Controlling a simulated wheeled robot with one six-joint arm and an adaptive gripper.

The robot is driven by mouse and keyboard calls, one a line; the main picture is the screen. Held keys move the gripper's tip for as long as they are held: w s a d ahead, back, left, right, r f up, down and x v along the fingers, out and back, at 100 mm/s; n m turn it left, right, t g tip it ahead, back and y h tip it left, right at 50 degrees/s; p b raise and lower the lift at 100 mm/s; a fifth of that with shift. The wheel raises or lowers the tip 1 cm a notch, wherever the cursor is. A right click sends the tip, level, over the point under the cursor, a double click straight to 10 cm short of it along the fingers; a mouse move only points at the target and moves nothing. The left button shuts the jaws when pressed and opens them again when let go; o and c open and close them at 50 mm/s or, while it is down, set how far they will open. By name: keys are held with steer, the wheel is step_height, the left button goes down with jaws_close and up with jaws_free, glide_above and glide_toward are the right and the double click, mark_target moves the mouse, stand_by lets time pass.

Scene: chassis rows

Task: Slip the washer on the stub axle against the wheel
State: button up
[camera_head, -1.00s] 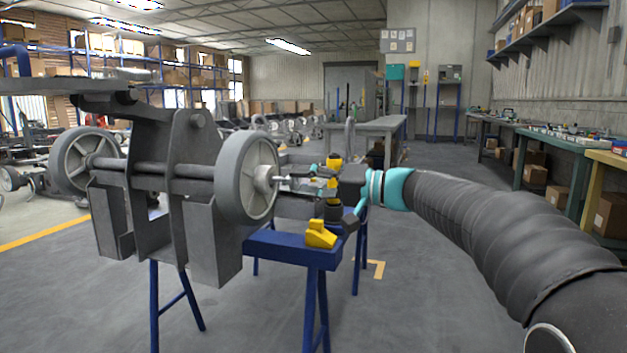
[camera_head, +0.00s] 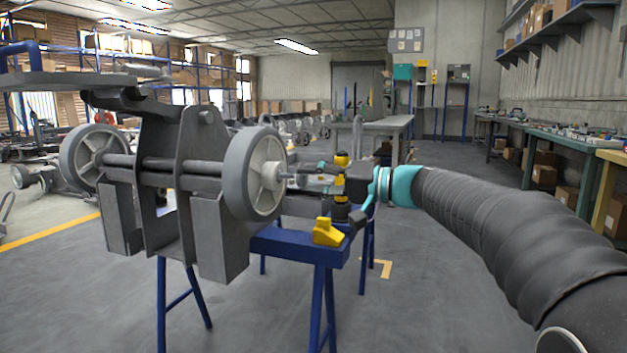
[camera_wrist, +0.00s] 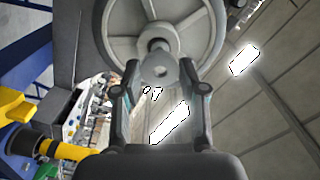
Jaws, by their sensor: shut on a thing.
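The near grey wheel (camera_head: 254,172) stands on the right end of the chassis axle. Its stub axle (camera_head: 283,176) points toward my gripper (camera_head: 298,178). In the wrist view, my gripper (camera_wrist: 158,76) is shut on a grey washer (camera_wrist: 160,72), a round disc with a dark centre hole held between the fingertips. The wheel (camera_wrist: 205,38) and its hub (camera_wrist: 155,42) are just behind and above the washer. The washer covers part of the hub area, and I cannot tell whether the stub is inside its hole. In the head view the washer is too small to make out clearly.
A blue stand (camera_head: 300,248) with a yellow block (camera_head: 327,232) is just below my gripper. The grey chassis bracket (camera_head: 197,150) and far wheel (camera_head: 92,158) are to the left. A grey table (camera_head: 385,125) stands behind. The floor to the right is open.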

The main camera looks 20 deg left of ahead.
mark_target(294, 177)
steer(key=shift+w+a, duration=0.15)
steer(key=shift+a, duration=1.95)
stand_by(0.5)
steer(key=o, duration=1.3)
steer(key=shift+c, duration=0.2)
steer(key=s+d, duration=0.1)
steer(key=d, duration=1.1)
